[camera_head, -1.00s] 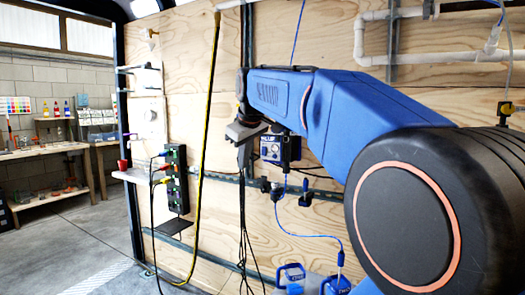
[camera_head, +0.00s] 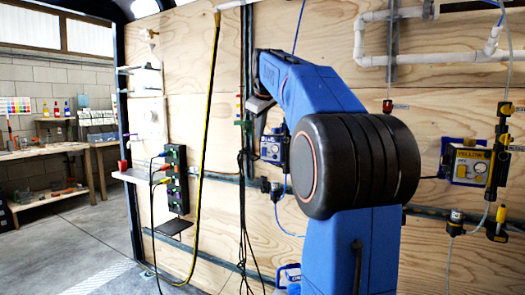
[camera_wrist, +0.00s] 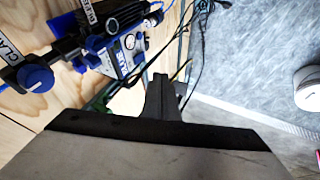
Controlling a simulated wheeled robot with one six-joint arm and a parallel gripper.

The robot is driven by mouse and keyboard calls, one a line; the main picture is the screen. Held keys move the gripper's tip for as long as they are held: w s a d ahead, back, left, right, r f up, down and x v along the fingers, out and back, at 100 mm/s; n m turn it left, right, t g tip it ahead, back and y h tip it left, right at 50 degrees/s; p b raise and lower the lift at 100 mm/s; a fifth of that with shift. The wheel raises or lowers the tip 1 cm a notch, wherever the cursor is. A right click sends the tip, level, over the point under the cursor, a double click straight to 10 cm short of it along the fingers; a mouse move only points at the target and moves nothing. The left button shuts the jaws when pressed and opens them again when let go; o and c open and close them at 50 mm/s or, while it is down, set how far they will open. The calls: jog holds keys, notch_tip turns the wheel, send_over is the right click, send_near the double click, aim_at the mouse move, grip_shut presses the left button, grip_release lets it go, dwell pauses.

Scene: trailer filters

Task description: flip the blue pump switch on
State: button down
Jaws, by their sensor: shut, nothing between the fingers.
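The blue pump (camera_head: 272,147) is a small box with a blue front, mounted on the plywood wall. It is partly hidden by my arm in the head view. In the wrist view the pump (camera_wrist: 122,48) shows at the upper left, with a "BLUE" label and a round gauge. I cannot make out the position of its switch. My gripper (camera_wrist: 160,80) is shut and empty, its fingertips a little to the lower right of the pump in the wrist view, apparently apart from it. In the head view my gripper (camera_head: 260,108) is just above and left of the pump.
A yellow pump (camera_head: 468,165) is on the wall at the right. A power strip (camera_head: 176,178) with coloured plugs and a hanging yellow cable (camera_head: 207,110) are at the left. A blue valve knob labelled "CLA…" (camera_wrist: 36,78) is near the pump. Dark cables hang beside my gripper.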

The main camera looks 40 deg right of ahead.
aim_at(263, 149)
jog(key=shift+f, duration=0.1)
jog(key=x, duration=0.3)
jog(key=d+x, duration=0.1)
jog(key=x, duration=0.3)
jog(key=d+x, duration=0.1)
jog(key=x, duration=0.3)
jog(key=shift+w+r, duration=0.2)
jog(key=shift+r, duration=0.1)
jog(key=shift+w+d, duration=0.3)
jog(key=shift+d, duration=0.35)
jog(key=shift+d+f, duration=0.2)
jog(key=shift+d, duration=0.05)
jog(key=shift+w+r, duration=0.1)
jog(key=shift+r, duration=0.1)
